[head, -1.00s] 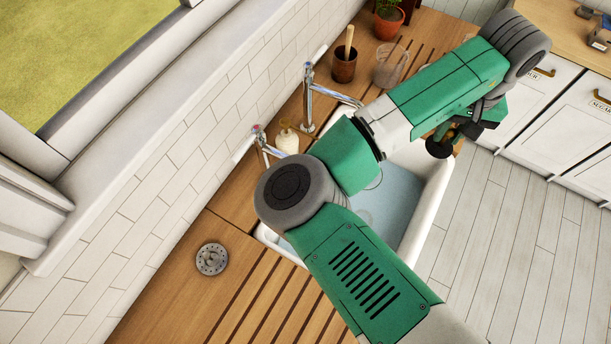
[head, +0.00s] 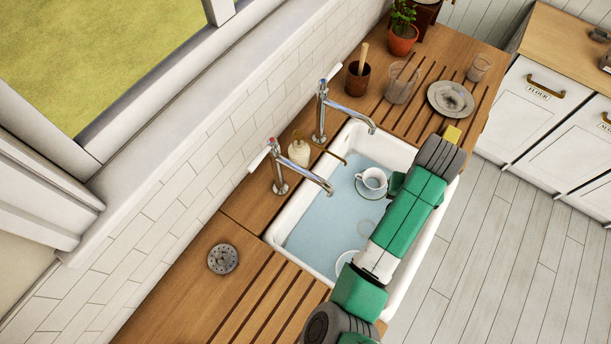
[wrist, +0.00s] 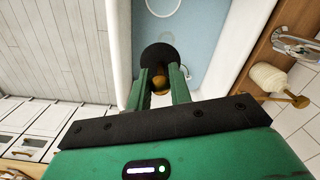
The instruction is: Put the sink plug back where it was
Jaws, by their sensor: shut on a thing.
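My gripper (wrist: 160,76) is shut on the sink plug (wrist: 156,56), a dark round disc with a brass-coloured stem between the fingers. In the wrist view the plug is over the white sink (wrist: 122,50), with pale blue water behind it. In the head view the sink (head: 284,228) is in the middle, and my gripper (head: 397,184) hangs over its far right part. The plug is hidden there. A white cup (head: 374,178) is in the water close to my gripper.
Two taps (head: 322,110) stand along the left side beside a soap bottle (head: 299,153). A metal strainer (head: 223,259) lies on the near counter. A plate (head: 451,98), glass jar (head: 402,82) and brown pot (head: 357,81) stand on the far counter. A brass rod (head: 335,157) juts over the sink.

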